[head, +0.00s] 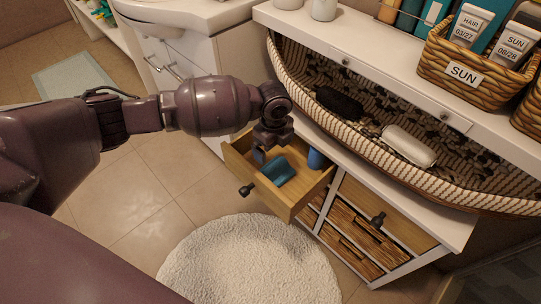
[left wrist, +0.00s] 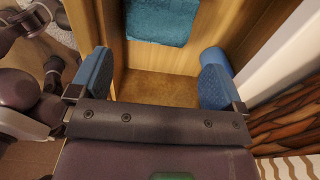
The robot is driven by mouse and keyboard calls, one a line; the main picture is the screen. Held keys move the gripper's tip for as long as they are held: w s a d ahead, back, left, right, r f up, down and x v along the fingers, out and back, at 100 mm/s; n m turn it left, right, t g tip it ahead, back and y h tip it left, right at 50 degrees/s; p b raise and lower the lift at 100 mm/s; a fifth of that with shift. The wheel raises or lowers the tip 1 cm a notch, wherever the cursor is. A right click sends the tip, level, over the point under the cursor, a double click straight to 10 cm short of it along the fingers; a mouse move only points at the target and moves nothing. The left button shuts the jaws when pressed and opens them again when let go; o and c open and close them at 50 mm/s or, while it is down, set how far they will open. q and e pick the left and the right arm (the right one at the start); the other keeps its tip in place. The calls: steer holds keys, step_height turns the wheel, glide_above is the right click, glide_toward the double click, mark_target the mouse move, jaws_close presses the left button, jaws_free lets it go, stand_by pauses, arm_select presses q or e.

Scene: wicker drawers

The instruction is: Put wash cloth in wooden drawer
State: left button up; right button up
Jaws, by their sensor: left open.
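The wash cloth (head: 273,174) is a teal folded cloth lying inside the pulled-out wooden drawer (head: 301,192). In the left wrist view the cloth (left wrist: 160,20) is at the top, beyond my fingertips and apart from them. My left gripper (head: 268,149) hangs over the drawer, behind the cloth in the head view. In the left wrist view its two blue finger pads are wide apart with nothing between them, so the left gripper (left wrist: 157,76) is open and empty. Bare drawer floor shows between the pads. My right gripper is not in view.
A blue rounded object (head: 316,158) stands in the drawer's back right. Wicker drawers (head: 352,253) sit below. A long basket (head: 460,188) on the cabinet top holds a black brush (head: 339,103) and a white item (head: 409,146). A round rug (head: 245,265) lies in front.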

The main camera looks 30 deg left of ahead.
mark_target(273, 162)
arm_select(q)
step_height(273, 162, up, 4)
steer(key=shift+r+p, duration=0.15)
steer(key=shift+p, duration=0.3)
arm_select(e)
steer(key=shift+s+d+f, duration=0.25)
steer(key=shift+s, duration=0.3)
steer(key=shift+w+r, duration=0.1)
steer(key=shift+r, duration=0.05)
